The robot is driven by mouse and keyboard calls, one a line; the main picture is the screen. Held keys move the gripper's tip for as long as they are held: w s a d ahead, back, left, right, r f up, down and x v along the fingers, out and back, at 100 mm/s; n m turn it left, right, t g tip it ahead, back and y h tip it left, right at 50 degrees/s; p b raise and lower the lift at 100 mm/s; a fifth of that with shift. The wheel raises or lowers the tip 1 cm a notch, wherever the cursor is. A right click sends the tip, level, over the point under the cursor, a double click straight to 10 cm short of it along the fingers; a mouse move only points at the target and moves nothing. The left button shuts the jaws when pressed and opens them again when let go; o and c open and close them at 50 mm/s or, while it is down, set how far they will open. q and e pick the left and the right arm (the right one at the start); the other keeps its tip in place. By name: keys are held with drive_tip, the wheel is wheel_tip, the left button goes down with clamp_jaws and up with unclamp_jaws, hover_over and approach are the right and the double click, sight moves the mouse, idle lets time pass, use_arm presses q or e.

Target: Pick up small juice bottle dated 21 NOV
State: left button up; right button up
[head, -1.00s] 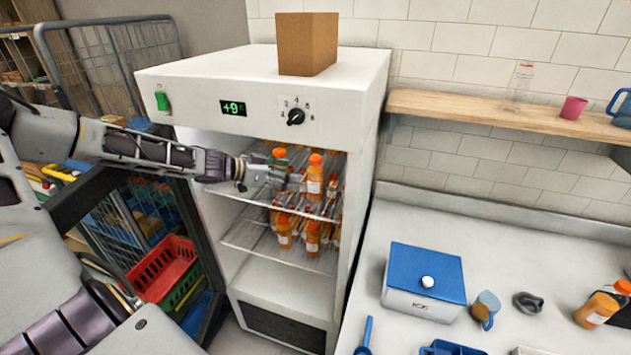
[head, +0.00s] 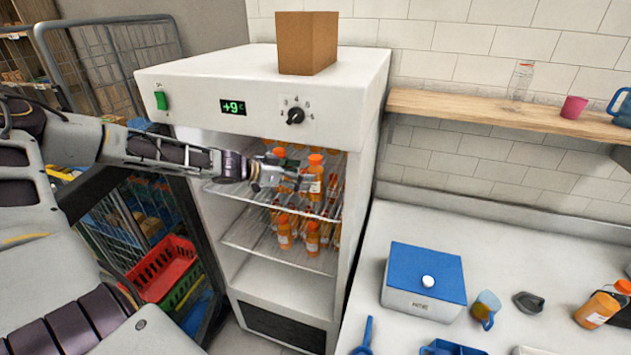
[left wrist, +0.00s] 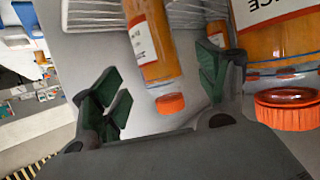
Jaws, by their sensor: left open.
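Several orange juice bottles stand on the upper fridge shelf; one (head: 315,176) shows its cap and white label to the right of my left gripper (head: 298,181). More bottles (head: 285,232) stand on the lower shelf. In the left wrist view my open gripper (left wrist: 160,95) has one small bottle (left wrist: 157,55) between its green-padded fingers, with white label partly visible. A larger-looking bottle (left wrist: 280,45) with an orange cap is close at the right, outside the fingers. Dates on the labels are not readable. My right gripper is not in view.
The fridge (head: 260,85) is open, with a wire shelf (head: 235,195) under the bottles and a cardboard box (head: 306,42) on top. The counter at right holds a blue-lidded ice box (head: 425,275), a jug and other bottles. A red crate (head: 165,268) is at left.

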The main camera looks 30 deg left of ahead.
sight(316, 173)
use_arm(q)
drive_tip(key=shift+w+f, duration=0.15)
drive_tip(key=shift+w, duration=0.1)
drive_tip(key=shift+d, duration=0.1)
drive_tip(key=shift+w, duration=0.1)
idle(0.4)
drive_tip(key=shift+w+d+f, duration=0.1)
drive_tip(key=shift+r+b+x, duration=0.15)
drive_tip(key=shift+b+x, duration=0.15)
drive_tip(key=shift+x, duration=0.9)
drive_tip(key=shift+r+b+x, duration=0.1)
drive_tip(key=shift+b+x, duration=0.15)
drive_tip(key=shift+x, duration=0.9)
drive_tip(key=shift+d, duration=0.15)
drive_tip(key=shift+w, duration=0.1)
drive_tip(key=c, duration=1.3)
drive_tip(key=shift+r, duration=0.2)
